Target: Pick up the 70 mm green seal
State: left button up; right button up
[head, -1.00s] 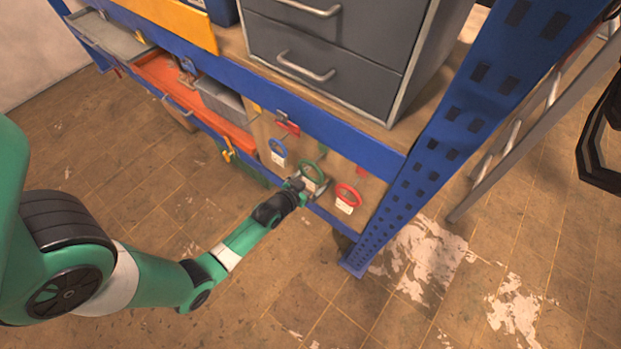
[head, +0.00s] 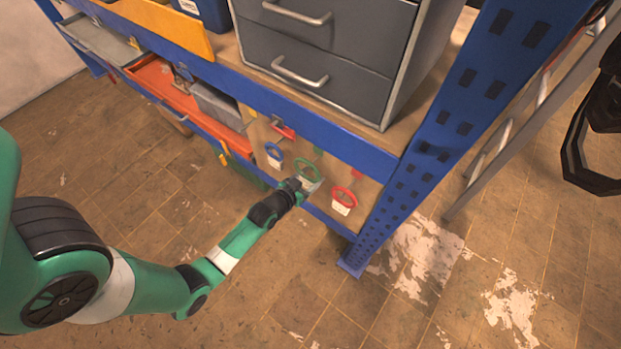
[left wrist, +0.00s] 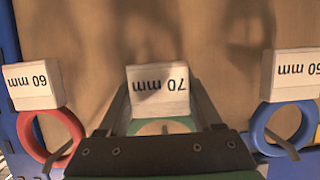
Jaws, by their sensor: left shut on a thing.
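The 70 mm green seal (head: 307,173) is a green ring with a white tag, at the brown board under the blue shelf beam. My left gripper (head: 300,187) is at its tag. In the left wrist view the fingers (left wrist: 160,108) stand either side of the white 70 mm tag (left wrist: 158,80), shut on the seal. Only a small part of the green ring shows there, behind the gripper body. Whether the seal still touches its hook cannot be told. My right gripper is not in view.
A blue ring (head: 273,150) hangs to the left and a red ring (head: 345,193) to the right, each with a white tag. The blue perforated post (head: 405,180) stands right of them. A grey drawer cabinet (head: 320,50) sits above. The floor in front is clear.

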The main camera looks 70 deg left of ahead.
aim_at(305, 180)
pick_arm(q)
jog(key=s+d+r+p, duration=0.1)
jog(key=r, duration=0.1)
jog(key=s+d+r+p, duration=0.1)
jog(key=r, duration=0.1)
jog(key=s+d+r+p, duration=0.1)
jog(key=d+r, duration=0.1)
jog(key=r, duration=0.1)
jog(key=shift+s+r+p, duration=0.1)
jog(key=shift+s+p, duration=0.15)
jog(key=shift+p, duration=0.1)
jog(key=s+d+r+b, duration=0.1)
jog(key=s+d+r, duration=0.2)
jog(key=s+d, duration=0.3)
jog(key=shift+d+r, duration=0.15)
jog(key=shift+d, duration=0.1)
